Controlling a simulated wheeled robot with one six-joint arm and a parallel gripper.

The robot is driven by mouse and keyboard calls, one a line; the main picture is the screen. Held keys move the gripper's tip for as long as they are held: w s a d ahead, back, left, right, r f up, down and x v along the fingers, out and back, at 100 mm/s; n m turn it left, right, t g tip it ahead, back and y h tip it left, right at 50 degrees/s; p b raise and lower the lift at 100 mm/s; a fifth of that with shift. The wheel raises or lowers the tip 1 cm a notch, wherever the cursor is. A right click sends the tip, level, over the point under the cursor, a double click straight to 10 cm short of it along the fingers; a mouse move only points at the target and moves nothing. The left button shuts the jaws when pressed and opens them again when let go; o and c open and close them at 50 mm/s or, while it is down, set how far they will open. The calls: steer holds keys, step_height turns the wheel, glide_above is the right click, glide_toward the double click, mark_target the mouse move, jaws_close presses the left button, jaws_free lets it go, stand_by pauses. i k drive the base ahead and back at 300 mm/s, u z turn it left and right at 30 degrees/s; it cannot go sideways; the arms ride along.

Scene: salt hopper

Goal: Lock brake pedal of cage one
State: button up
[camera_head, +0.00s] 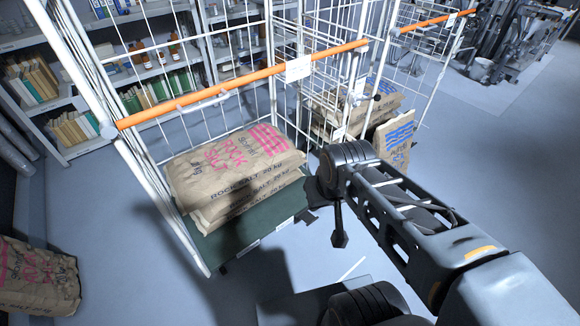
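A white wire roll cage (145,155) with an orange bar (235,86) stands left of centre, with sacks of rock salt (235,165) stacked on its green base (245,232). A white card (298,69) hangs on the bar, but its text is too small to read, so I cannot confirm the cage's number. A small dark part (307,216) shows low at the base's right corner; I cannot tell whether it is the brake pedal or its position. My gripper (339,239) points down just right of that corner. Its fingers are too dark and small to show whether they are open.
A second cage (430,95) with an orange bar and more sacks (350,105) stands behind to the right. A salt sack (393,140) stands upright near it. Another sack (38,278) lies on the floor at lower left. Shelves (130,75) line the back left.

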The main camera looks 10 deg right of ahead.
mark_target(304, 215)
steer(key=z, duration=0.4)
steer(key=i, duration=0.8)
steer(key=u, duration=0.4)
